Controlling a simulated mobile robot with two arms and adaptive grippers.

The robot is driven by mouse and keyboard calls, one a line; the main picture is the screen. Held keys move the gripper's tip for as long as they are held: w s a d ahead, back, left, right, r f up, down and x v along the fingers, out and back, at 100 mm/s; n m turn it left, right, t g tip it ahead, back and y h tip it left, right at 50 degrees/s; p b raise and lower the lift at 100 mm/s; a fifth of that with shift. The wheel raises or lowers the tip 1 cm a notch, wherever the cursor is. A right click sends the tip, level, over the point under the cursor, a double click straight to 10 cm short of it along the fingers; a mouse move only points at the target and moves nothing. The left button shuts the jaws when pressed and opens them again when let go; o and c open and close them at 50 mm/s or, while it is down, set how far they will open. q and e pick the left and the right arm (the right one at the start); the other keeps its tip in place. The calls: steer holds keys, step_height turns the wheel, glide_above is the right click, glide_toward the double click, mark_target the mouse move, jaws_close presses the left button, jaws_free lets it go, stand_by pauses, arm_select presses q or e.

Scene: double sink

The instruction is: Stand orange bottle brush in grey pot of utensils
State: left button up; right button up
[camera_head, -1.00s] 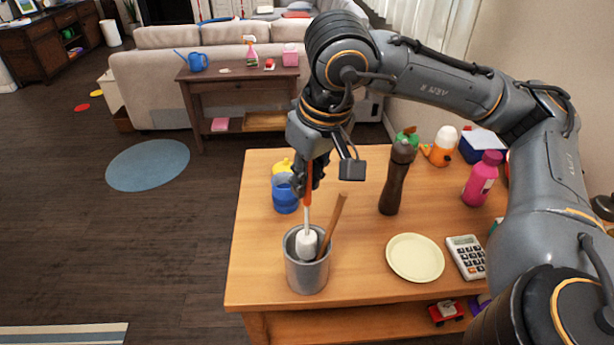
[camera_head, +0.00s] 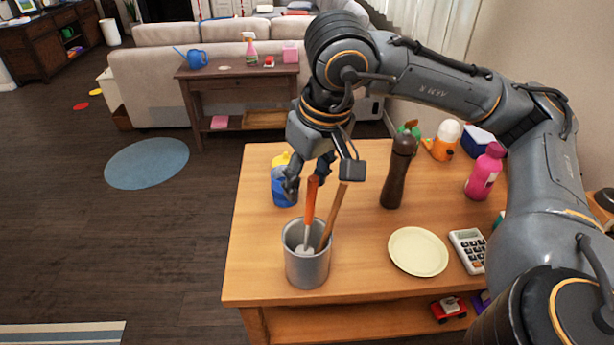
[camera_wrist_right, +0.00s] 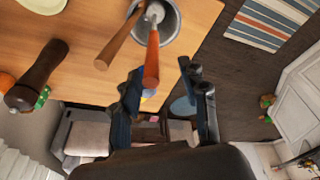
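The orange bottle brush (camera_head: 310,205) stands in the grey pot (camera_head: 307,269), handle up and leaning slightly, its white head down inside the pot. A brown wooden utensil (camera_head: 333,216) leans in the pot beside it. My right gripper (camera_head: 307,188) is just above and behind the brush handle, with its fingers apart. In the right wrist view the gripper (camera_wrist_right: 165,88) is open, and the end of the orange handle (camera_wrist_right: 152,60) lies near the gap between the fingers, apparently free. The pot (camera_wrist_right: 168,20) shows at the top there. My left gripper is not in view.
A blue container with a yellow top (camera_head: 282,182) stands close behind the gripper. A dark brown pepper mill (camera_head: 398,175), a pale plate (camera_head: 418,251) and a calculator (camera_head: 468,250) are to the right on the wooden table (camera_head: 250,245). The table's left side is clear.

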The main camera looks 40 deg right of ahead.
steer(key=shift+r, duration=0.1)
steer(key=v, duration=1.2)
stand_by(0.8)
